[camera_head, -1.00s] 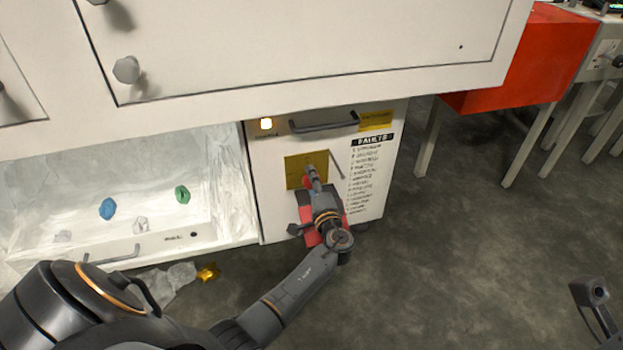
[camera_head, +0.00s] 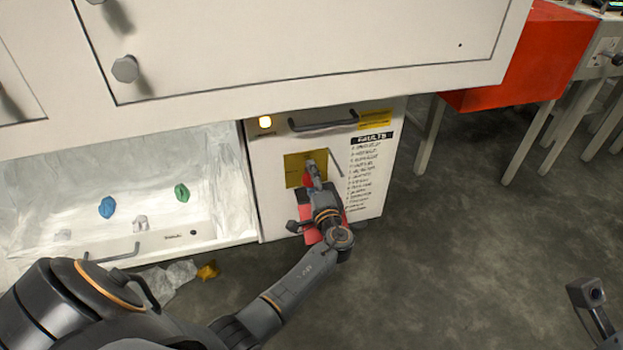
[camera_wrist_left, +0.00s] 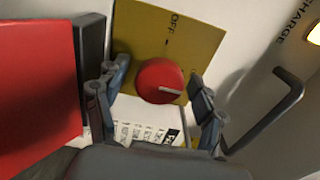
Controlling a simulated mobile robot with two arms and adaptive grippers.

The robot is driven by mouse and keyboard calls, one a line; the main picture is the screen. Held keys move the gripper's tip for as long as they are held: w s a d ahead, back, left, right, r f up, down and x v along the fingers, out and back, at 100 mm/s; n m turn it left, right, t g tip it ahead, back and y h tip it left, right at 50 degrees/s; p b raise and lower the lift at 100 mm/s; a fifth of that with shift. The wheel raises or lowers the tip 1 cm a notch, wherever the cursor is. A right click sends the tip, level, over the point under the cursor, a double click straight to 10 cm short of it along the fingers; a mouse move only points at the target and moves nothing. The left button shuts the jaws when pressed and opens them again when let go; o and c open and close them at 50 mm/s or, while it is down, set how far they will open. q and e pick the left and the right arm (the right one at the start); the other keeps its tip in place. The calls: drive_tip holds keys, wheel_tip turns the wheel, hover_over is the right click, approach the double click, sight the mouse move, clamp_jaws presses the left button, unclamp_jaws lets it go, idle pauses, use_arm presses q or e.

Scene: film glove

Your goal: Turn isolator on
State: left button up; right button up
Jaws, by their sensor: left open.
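The isolator is a round red knob (camera_wrist_left: 160,80) with a white line, on a yellow plate (camera_wrist_left: 205,35) marked OFF. In the left wrist view the line points right and slightly down. The plate also shows on the white cabinet front in the head view (camera_head: 293,170), where my gripper mostly hides the knob. My left gripper (camera_wrist_left: 160,92) is open, with one finger on each side of the knob; whether they touch it I cannot tell. A dark part of my right gripper (camera_head: 588,293) shows at the lower right edge; its jaws are unclear.
A red block (camera_wrist_left: 35,85) stands close beside the gripper. An open bin (camera_head: 215,230) with several crumpled pieces is at left.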

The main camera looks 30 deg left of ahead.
use_arm(q)
drive_tip(key=v, duration=1.2)
